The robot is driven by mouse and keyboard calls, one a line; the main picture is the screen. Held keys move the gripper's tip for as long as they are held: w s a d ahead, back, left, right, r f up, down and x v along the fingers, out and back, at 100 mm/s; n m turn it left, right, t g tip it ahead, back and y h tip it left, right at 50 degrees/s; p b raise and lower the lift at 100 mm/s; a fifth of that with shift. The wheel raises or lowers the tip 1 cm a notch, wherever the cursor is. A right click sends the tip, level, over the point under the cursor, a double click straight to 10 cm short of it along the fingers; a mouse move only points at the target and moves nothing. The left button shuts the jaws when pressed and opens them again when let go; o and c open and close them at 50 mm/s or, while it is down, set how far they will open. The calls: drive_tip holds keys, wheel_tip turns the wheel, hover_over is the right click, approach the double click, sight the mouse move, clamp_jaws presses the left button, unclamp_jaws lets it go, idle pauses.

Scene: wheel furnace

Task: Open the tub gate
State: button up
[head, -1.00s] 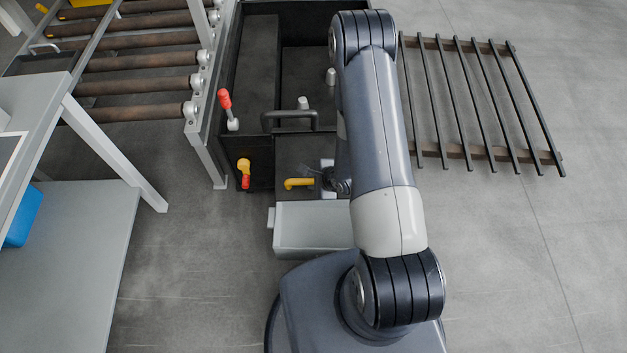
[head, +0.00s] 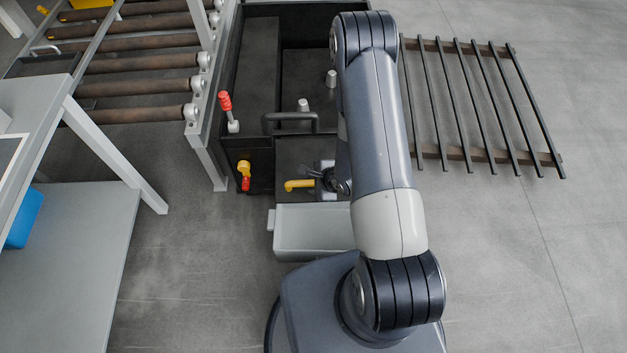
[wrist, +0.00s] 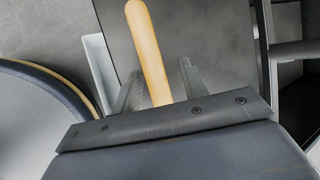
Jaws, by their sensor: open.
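A yellow L-shaped handle (head: 298,184) sits on the dark panel at the front of the black tub (head: 262,60). In the wrist view the yellow bar (wrist: 147,50) runs up between the two fingers of my gripper (wrist: 160,82). The fingers are spread, one on each side of the bar, with a visible gap on the left. In the head view my gripper (head: 322,176) is just right of the handle, partly hidden by my arm. Which part of the tub is the gate is not clear.
A red-tipped lever (head: 226,106) and a yellow-and-red handle (head: 244,174) are left of my gripper. A black bar handle (head: 290,120) lies behind it. A pale grey trough (head: 310,228) stands in front. A roller conveyor (head: 135,85) is at left, a slatted rack (head: 480,100) at right.

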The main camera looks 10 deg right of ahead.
drive_tip(key=p+v, duration=0.2)
drive_tip(key=v, duration=0.8)
drive_tip(key=shift+r, duration=0.3)
drive_tip(key=shift+s+d+f, duration=0.1)
drive_tip(key=b+x, duration=0.2)
drive_tip(key=x, duration=0.9)
drive_tip(key=shift+s, duration=0.1)
drive_tip(key=shift+f, duration=0.15)
drive_tip(key=shift+s, duration=0.2)
